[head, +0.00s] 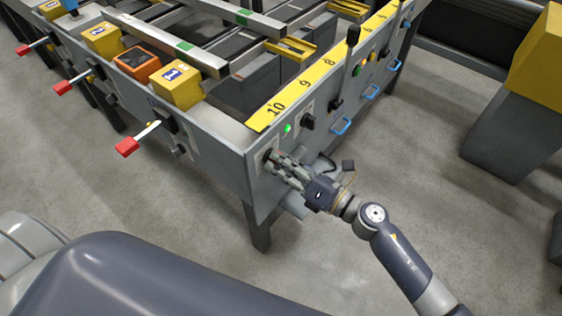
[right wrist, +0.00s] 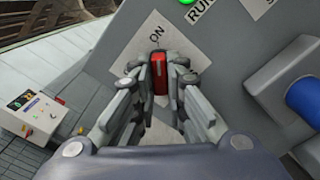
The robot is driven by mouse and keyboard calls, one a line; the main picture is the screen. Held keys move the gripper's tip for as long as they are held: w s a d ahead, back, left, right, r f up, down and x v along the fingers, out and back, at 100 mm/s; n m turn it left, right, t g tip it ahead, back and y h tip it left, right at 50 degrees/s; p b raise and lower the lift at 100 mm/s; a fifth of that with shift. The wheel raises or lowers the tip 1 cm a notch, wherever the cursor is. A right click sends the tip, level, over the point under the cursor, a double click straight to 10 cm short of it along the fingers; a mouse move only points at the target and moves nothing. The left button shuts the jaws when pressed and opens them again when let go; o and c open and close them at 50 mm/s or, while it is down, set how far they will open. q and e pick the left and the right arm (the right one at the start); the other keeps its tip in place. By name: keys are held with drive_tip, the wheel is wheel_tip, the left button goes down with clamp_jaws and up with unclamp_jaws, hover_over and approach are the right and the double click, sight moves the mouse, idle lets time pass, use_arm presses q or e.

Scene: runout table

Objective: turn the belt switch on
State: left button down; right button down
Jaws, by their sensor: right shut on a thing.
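The belt switch (right wrist: 159,72) is a red handle on a pale plate (right wrist: 152,25) marked ON, seen in the right wrist view. My right gripper (right wrist: 159,84) is shut on the red handle, with one finger on each side of it. In the head view my right gripper (head: 272,158) reaches the near corner of the table's grey side panel and hides the switch. A green light (head: 288,128) is lit just above it; it also shows in the right wrist view (right wrist: 188,2) near a label reading RUN. My left gripper is not in view.
A black knob (head: 307,122) and blue handles (head: 341,126) are on the same panel to the right. Red-tipped levers (head: 127,146) stick out on the left side. A yellow and grey machine (head: 515,110) stands at right.

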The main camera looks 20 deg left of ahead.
drive_tip(key=c, duration=1.6)
unclamp_jaws()
drive_tip(key=v, duration=1.2)
